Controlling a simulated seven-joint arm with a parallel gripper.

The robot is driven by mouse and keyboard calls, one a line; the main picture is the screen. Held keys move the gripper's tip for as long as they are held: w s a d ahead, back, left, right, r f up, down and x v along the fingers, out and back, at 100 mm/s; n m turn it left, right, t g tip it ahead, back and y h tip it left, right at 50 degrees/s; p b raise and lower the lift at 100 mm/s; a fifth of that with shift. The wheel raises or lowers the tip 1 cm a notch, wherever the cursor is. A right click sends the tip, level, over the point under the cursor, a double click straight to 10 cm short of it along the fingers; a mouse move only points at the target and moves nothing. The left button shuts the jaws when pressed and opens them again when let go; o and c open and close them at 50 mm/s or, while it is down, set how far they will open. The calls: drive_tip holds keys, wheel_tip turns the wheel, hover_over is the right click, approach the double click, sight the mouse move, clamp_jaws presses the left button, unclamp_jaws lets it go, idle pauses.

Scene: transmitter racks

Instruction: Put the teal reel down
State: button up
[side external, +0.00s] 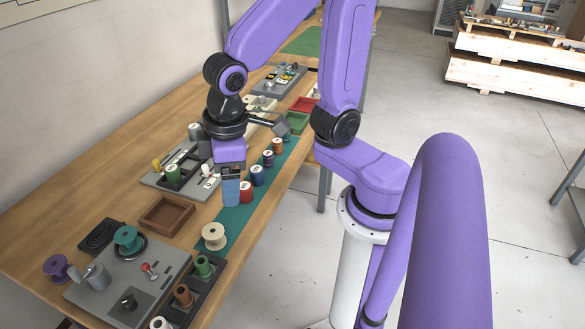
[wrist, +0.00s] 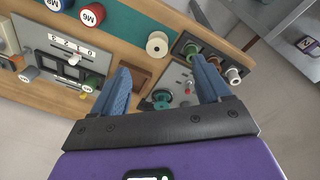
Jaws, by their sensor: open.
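The teal reel (side external: 127,240) stands upright on a dark round seat on the grey equipment panel (side external: 165,262) at the near left of the bench. In the wrist view the teal reel (wrist: 161,98) shows between my two blue fingers, beyond them. My gripper (side external: 231,192) is open and empty, raised above the bench near the red reel, well apart from the teal reel. Its spread fingers also show in the wrist view (wrist: 162,72).
A cream reel (side external: 214,237) stands on the green strip (side external: 238,213), with several coloured reels behind it. A brown tray (side external: 167,215) is empty. A purple reel (side external: 57,267) sits by the left edge. A dark rack (side external: 207,283) holds green and brown reels.

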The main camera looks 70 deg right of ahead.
drive_tip(key=s+d+n+g, duration=0.1)
drive_tip(key=s+d+n, duration=0.4)
drive_tip(key=s, duration=0.5)
drive_tip(key=shift+s+d+y, duration=0.15)
drive_tip(key=shift+d+y, duration=0.15)
drive_tip(key=shift+d, duration=0.15)
idle(1.6)
